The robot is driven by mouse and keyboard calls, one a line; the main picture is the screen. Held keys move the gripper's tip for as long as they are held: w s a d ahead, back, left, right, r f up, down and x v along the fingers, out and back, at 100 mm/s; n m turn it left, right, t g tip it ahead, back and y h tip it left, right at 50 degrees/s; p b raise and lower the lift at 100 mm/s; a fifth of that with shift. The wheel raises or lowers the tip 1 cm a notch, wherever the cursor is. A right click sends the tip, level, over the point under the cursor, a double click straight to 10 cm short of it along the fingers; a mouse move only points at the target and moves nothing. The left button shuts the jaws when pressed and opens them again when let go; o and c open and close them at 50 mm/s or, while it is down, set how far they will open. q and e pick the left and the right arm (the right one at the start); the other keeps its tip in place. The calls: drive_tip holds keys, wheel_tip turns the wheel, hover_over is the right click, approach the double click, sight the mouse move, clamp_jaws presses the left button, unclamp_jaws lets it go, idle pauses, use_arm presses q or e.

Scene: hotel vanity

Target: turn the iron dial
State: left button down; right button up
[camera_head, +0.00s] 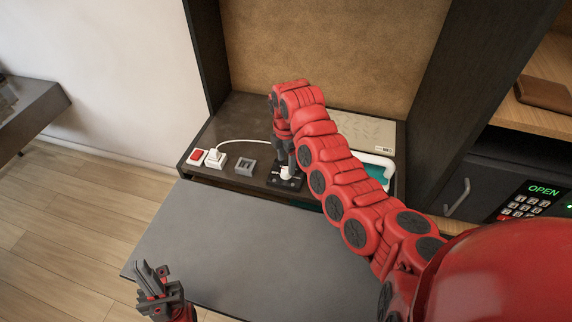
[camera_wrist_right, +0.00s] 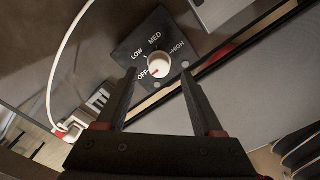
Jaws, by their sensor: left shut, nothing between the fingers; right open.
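The iron dial is a white round knob (camera_wrist_right: 158,64) on a black plate (camera_wrist_right: 132,44) marked OFF, LOW, MED and HIGH. Its red mark points toward the OFF side. In the head view the dial (camera_head: 287,173) shows under my right gripper (camera_head: 286,162), which comes down from above. In the right wrist view my open right gripper (camera_wrist_right: 158,75) has one fingertip on either side of the knob, apart from it as far as I can tell. My left gripper (camera_head: 158,278) is shut and empty, low at the left, away from the dial.
A red switch (camera_head: 197,156), a white plug (camera_head: 215,158) with a white cord and a grey square box (camera_head: 246,167) sit left of the dial. A white and teal thing (camera_head: 378,163) is partly hidden behind my right arm. A safe (camera_head: 520,200) reading OPEN stands at right.

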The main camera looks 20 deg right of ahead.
sight(286, 169)
drive_tip(key=shift+f+p, duration=0.3)
drive_tip(key=shift+f, duration=1.4)
clamp_jaws()
